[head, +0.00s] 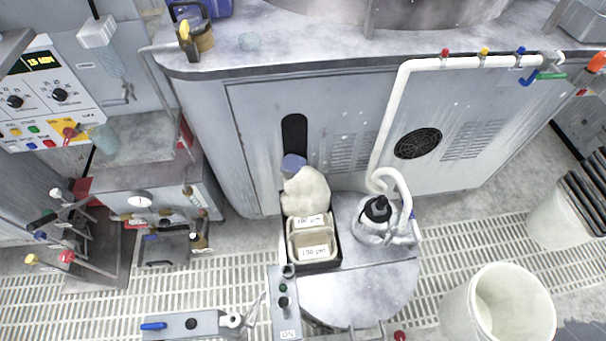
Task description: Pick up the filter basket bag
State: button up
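A cream, lumpy cloth-like bag (306,191), which looks like the filter basket bag, sits at the back end of a black tray (318,266) near the middle of the head view. A small blue-purple piece (293,164) shows at the bag's upper left; I cannot tell whether it belongs to the bag. In front of the bag are two pale compartments with labels, the front one (313,240) seeming to read 150 µm. The bag's underside is hidden. My gripper is not in view.
The tray rests on a round grey table (375,300). A dark-capped bottle (378,210) and a curved white pipe (387,125) are right of the bag. A grey cabinet (255,120) stands close behind. A control box (284,305) is in front; a white bucket (455,310) stands at right.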

aim_at(312, 239)
jog(key=k+j+u, duration=0.3)
jog(key=k, duration=0.2)
jog(key=i+j+z, duration=0.1)
jog(key=j, duration=0.4)
jog(key=i+j+z, duration=0.1)
jog(key=i+j, duration=0.2)
jog(key=j, duration=0.25)
jog(key=i+j+z, duration=0.1)
jog(key=j, duration=0.45)
jog(key=i+j+z, duration=0.1)
jog(key=j, duration=0.5)
jog(key=i+j+z, duration=0.15)
jog(key=j, duration=0.4)
jog(key=i+j+z, duration=0.1)
jog(key=j, duration=0.5)
jog(key=i+j+z, duration=0.1)
jog(key=j, duration=0.5)
